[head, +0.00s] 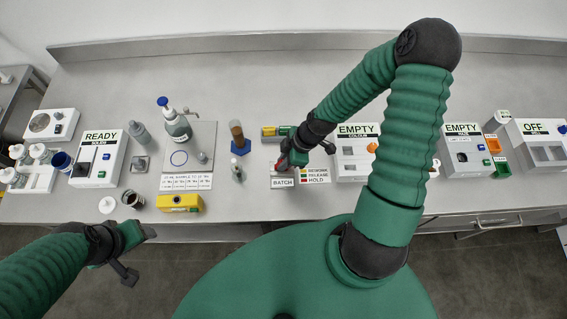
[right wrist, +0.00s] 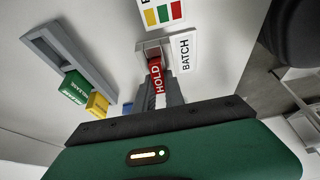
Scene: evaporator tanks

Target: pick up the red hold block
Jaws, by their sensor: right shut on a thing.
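The red hold block (right wrist: 156,78), lettered HOLD, shows in the right wrist view between the fingers of my right gripper (right wrist: 160,92). My right gripper is shut on it, close to a small square holder (right wrist: 152,47) beside the BATCH label. I cannot tell whether the block is clear of the holder. In the head view my right gripper (head: 288,160) is above the BATCH sign (head: 283,183), and the block is mostly hidden there. My left gripper (head: 138,254) is low at the left, off the bench front; its jaw state is unclear.
A tray (right wrist: 58,42) holds a green release block (right wrist: 75,88) and a yellow block (right wrist: 97,104). A colour key sign (head: 315,174) stands beside BATCH. A yellow box (head: 180,203), a pump bottle (head: 175,122) and a READY machine (head: 99,160) are left. EMPTY machines (head: 357,155) are right.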

